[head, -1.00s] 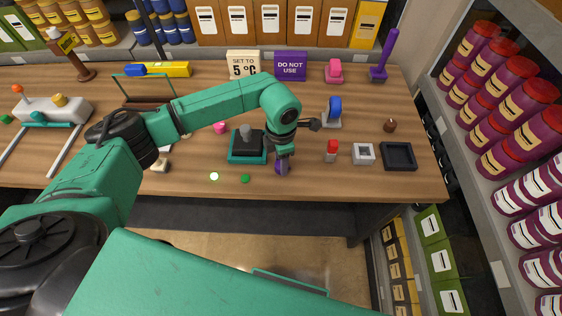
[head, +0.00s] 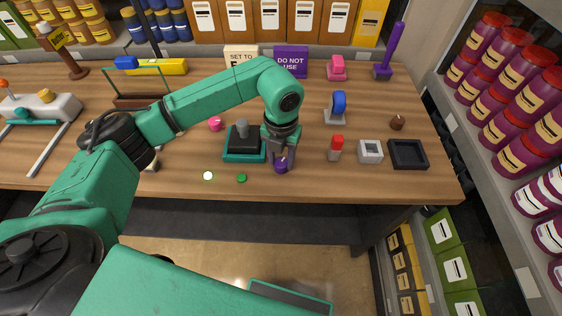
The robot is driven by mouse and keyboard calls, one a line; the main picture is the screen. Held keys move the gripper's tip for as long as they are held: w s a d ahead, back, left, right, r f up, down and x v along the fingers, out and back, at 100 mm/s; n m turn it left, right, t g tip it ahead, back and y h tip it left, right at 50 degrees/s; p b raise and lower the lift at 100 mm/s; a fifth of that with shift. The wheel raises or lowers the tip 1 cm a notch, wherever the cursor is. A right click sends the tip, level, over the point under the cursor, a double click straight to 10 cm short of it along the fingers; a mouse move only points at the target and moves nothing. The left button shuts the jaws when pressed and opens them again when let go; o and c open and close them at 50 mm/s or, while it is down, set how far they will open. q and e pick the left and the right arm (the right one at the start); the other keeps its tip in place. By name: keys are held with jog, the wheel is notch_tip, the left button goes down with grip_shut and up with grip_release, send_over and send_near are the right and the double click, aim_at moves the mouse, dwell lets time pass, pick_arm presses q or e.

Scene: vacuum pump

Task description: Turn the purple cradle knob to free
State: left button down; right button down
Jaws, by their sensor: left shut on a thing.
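The purple knob (head: 281,167) is on the wooden table near its front edge, just right of the teal cradle (head: 243,155). The cradle holds a dark block with a grey post on top. My left gripper (head: 279,160) points down over the knob with its fingers on either side, shut on it. The fingers partly cover the knob, and its exact turn position is hard to read. My right gripper is not in view.
A red-topped block (head: 335,150), a white square holder (head: 370,152) and a black tray (head: 408,154) stand to the right. A green disc (head: 241,178) and a glowing white disc (head: 208,175) lie left of the knob. Signs stand behind.

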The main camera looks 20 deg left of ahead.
pick_arm(q)
jog(key=n+b, duration=0.1)
jog(key=n, duration=0.2)
jog(key=shift+w, duration=0.1)
jog(key=shift+n+b, duration=0.65)
jog(key=shift+n, duration=0.75)
jog(key=shift+r, duration=0.1)
jog(key=shift+c, duration=1.9)
grip_release()
notch_tip(320, 180, up, 8)
jog(key=shift+f+b, duration=0.2)
jog(key=shift+b, duration=0.75)
notch_tip(320, 180, up, 7)
send_over(282, 162)
jog(key=shift+a+p, duration=0.15)
jog(key=shift+p, duration=0.15)
jog(key=shift+f, duration=0.1)
